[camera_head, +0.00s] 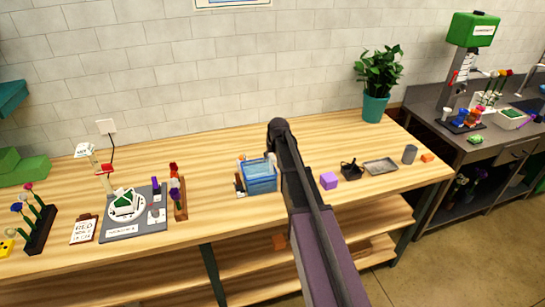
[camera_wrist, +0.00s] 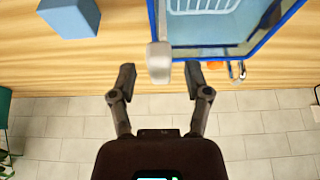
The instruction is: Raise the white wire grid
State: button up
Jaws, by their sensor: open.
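The white wire grid (camera_wrist: 203,4) shows in part at the top of the wrist view, inside a blue-rimmed clear tub (camera_wrist: 258,48). The same tub stands on the wooden bench in the head view (camera_head: 262,187), where I cannot make out the grid clearly. A pale grey handle-like piece (camera_wrist: 159,65) stands at the tub's edge. My gripper (camera_wrist: 160,77) is open and empty, its fingertips on either side of that piece with gaps showing. Whether the piece joins the grid I cannot tell. In the head view my arm hides the gripper.
A potted plant (camera_head: 378,75) is at the back.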

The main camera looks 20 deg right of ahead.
grip_shut()
notch_tip(320, 180, up, 8)
jog(key=p, duration=0.8)
jog(key=shift+w+f, duration=0.1)
jog(key=shift+w, duration=0.1)
grip_release()
jog(key=shift+s, duration=0.15)
